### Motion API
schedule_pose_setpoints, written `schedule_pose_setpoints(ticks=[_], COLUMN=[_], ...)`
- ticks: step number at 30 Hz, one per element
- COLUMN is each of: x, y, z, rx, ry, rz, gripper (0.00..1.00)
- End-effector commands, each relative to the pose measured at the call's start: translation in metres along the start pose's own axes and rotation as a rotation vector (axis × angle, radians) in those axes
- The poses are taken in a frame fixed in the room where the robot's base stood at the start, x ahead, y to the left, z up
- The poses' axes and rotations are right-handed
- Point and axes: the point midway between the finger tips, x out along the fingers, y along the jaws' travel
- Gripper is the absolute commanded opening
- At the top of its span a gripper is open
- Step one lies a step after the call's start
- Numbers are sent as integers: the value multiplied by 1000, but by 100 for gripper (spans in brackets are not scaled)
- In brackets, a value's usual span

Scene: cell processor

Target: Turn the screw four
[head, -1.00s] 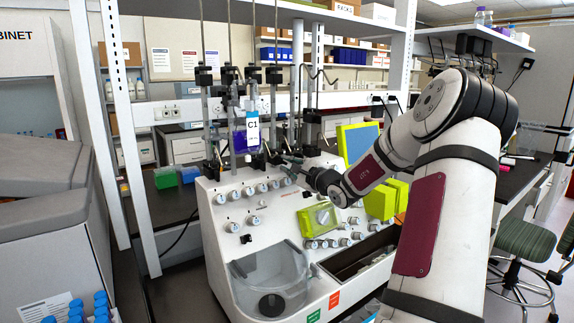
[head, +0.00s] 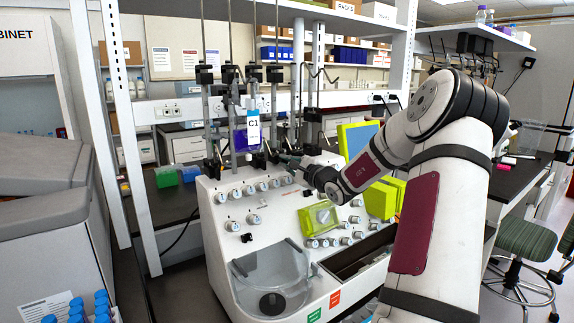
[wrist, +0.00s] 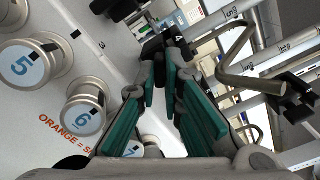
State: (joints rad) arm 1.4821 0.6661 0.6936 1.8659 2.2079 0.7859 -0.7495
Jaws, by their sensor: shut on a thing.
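My gripper (wrist: 170,62) has teal-padded fingers drawn together at the tips, around a small black screw (wrist: 152,47) beside a label that reads 4. The fingertips hide part of the screw, so its angle cannot be told. In the head view my gripper (head: 284,160) is at the back edge of the white cell processor (head: 213,213), at the foot of the metal rods. The screw is too small and covered to make out there.
Numbered round knobs, such as knob 5 (wrist: 28,65) and knob 6 (wrist: 85,112), lie left of the fingers. A bent metal hook (wrist: 235,60) is close on the right. A C1 bag (head: 253,130) hangs by the rods. A yellow-green cassette (head: 320,216) is on the panel.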

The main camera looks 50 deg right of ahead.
Motion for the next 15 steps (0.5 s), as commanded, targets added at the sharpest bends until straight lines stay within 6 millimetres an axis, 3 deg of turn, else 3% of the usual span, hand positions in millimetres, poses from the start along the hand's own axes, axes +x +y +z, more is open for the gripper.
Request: schedule_pose_setpoints(ticks=[15], x=[0], y=[1], z=[0], rx=[385], ry=[0], rz=[2], gripper=[0])
